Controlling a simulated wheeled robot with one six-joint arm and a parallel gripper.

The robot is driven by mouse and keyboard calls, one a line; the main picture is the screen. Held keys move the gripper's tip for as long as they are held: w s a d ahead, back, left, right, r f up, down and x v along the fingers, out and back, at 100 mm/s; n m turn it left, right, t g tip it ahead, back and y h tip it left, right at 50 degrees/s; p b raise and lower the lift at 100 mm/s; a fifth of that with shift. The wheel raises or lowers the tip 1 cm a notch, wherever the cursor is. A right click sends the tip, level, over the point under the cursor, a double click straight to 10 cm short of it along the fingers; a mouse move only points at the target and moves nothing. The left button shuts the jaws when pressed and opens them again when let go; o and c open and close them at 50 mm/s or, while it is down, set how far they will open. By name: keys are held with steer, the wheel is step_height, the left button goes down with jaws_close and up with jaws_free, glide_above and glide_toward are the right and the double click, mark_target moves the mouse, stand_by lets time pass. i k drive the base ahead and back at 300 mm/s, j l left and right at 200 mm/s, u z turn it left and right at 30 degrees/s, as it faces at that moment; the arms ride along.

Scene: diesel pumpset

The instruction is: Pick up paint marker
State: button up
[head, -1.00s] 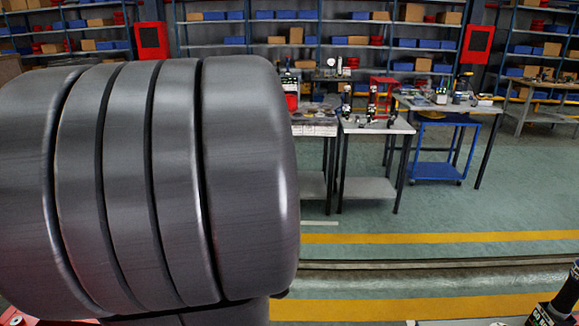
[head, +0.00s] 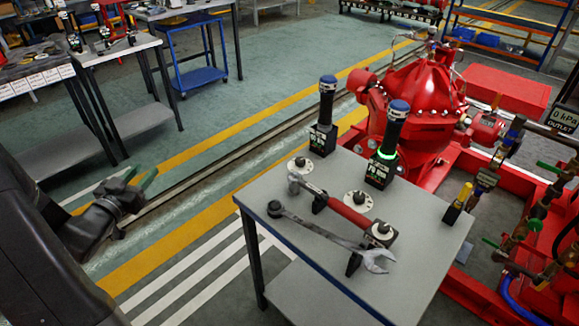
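A slim yellow-topped item with a black body (head: 458,203), which looks like the paint marker, stands upright near the right edge of a grey work table (head: 330,270). Its black lower part seems to be a holder, but I cannot tell the two apart clearly. My gripper (head: 140,177) is at the left of the head view, well away from the table and the marker.
A wrench (head: 330,240) and a red-handled tool (head: 345,211) lie across the table. Two dark blue-capped devices (head: 323,118) (head: 388,145) stand at its back edge. A red pump (head: 415,100) and pipework lie beyond. Open floor separates my arm from the table.

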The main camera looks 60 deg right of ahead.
mark_target(461, 198)
steer(key=i+z, duration=0.15)
steer(key=z, duration=0.3)
steer(key=i+z, duration=0.1)
steer(key=z, duration=0.3)
steer(key=i+z, duration=0.15)
steer(key=z, duration=0.3)
steer(key=i+j+z, duration=0.1)
steer(key=z, duration=0.65)
steer(key=i+z, duration=0.15)
steer(key=z, duration=0.55)
steer(key=i+l, duration=0.15)
steer(key=l, duration=0.15)
